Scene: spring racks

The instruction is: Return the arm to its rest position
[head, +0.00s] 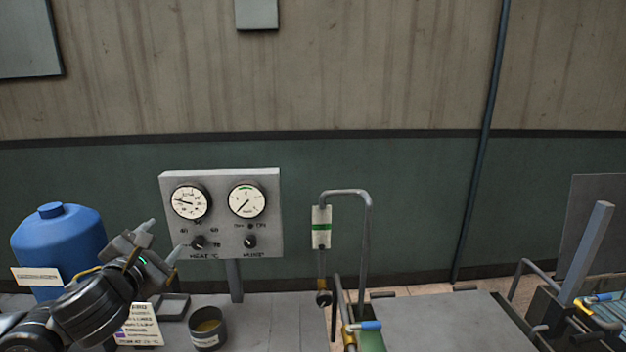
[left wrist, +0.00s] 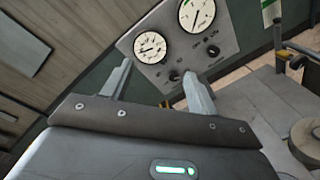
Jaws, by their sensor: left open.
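My left gripper (head: 160,246) is at the lower left of the head view, in front of the grey gauge panel's (head: 220,177) left side. Its two fingers are apart with nothing between them. In the left wrist view the open fingers (left wrist: 157,92) point toward the panel, which has two round dials and two black knobs. The left knob (head: 198,242) is close to the fingertips in the head view; I cannot tell whether they touch. My right gripper is not in view.
A blue tank (head: 58,245) stands at the far left behind my arm. A dark cup (head: 208,328), a small tray (head: 173,306) and a label card (head: 139,325) are on the bench. A bent pipe (head: 367,240) rises mid-bench. Metal frames stand at the right.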

